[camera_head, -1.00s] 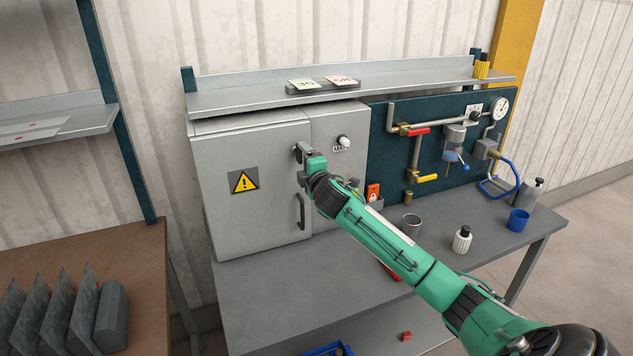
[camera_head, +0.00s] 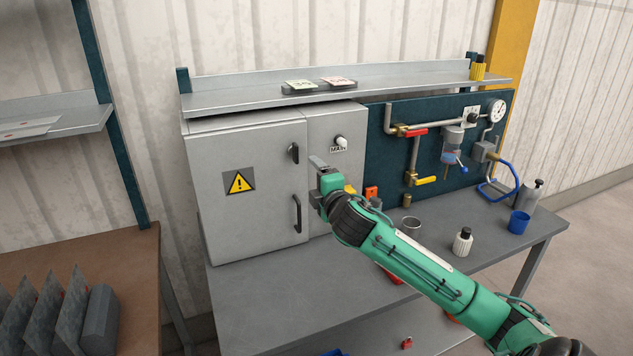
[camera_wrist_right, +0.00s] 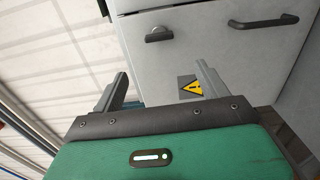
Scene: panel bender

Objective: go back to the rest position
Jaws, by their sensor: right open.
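My right gripper (camera_head: 318,163) is in front of the grey electrical cabinet (camera_head: 240,215), just right of its door, at the end of my green arm. In the right wrist view my right gripper (camera_wrist_right: 160,88) has its two fingers well apart with nothing between them. The cabinet door is closed, with a small dark latch (camera_head: 294,153), a bar handle (camera_head: 297,214) and a yellow warning sign (camera_head: 239,182). The latch also shows in the wrist view (camera_wrist_right: 159,35), beyond the fingertips and apart from them. My left gripper is not in view.
The bench (camera_head: 270,305) is clear at its front left. A metal cup (camera_head: 411,226), a white bottle (camera_head: 463,242) and a blue cup (camera_head: 519,222) stand near my right arm. A shelf (camera_head: 420,80) runs above the cabinet. A pipe panel (camera_head: 450,130) stands at the right.

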